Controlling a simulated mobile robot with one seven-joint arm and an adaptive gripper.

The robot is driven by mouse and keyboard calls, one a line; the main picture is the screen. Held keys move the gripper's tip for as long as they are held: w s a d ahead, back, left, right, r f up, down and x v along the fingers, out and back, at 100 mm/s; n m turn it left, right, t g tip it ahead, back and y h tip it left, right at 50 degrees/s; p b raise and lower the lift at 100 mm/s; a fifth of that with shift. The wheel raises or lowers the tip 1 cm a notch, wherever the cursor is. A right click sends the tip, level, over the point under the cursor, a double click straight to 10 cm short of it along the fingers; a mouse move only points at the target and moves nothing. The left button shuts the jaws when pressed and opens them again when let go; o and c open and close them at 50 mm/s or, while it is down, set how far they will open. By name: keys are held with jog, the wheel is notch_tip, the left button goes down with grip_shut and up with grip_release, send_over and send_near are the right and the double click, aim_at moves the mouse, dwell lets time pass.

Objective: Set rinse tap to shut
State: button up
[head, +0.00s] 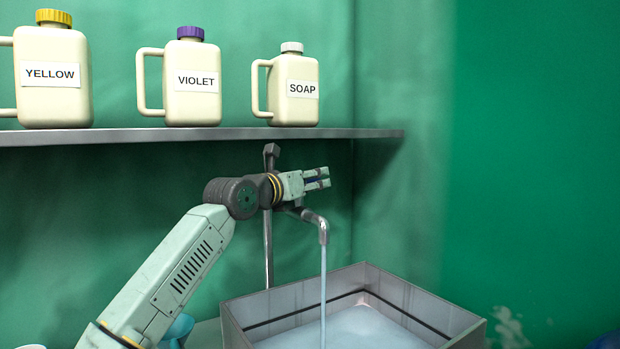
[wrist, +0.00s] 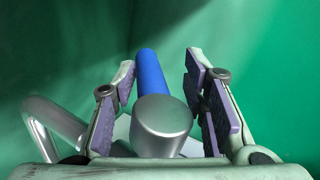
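The rinse tap has a curved metal spout (head: 318,222) over the grey basin, and water runs from it. In the wrist view the tap shows as a blue handle (wrist: 152,72) with a round metal end (wrist: 161,122) nearer the camera; the spout (wrist: 55,122) is at left. My gripper (head: 320,178) is at the tap, above the spout. In the wrist view my gripper (wrist: 160,78) is open, with purple-padded fingers on either side of the blue handle and a gap at each side. In the head view my gripper mostly hides the handle.
The grey basin (head: 282,303) below holds pale water. A metal shelf (head: 360,133) above my gripper carries jugs labelled YELLOW (head: 52,95), VIOLET (head: 193,100) and SOAP (head: 293,105). The green wall is close behind. Space to the right of my gripper looks free.

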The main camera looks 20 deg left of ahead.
jog(key=shift+c, duration=0.5)
grip_shut()
dwell(0.3)
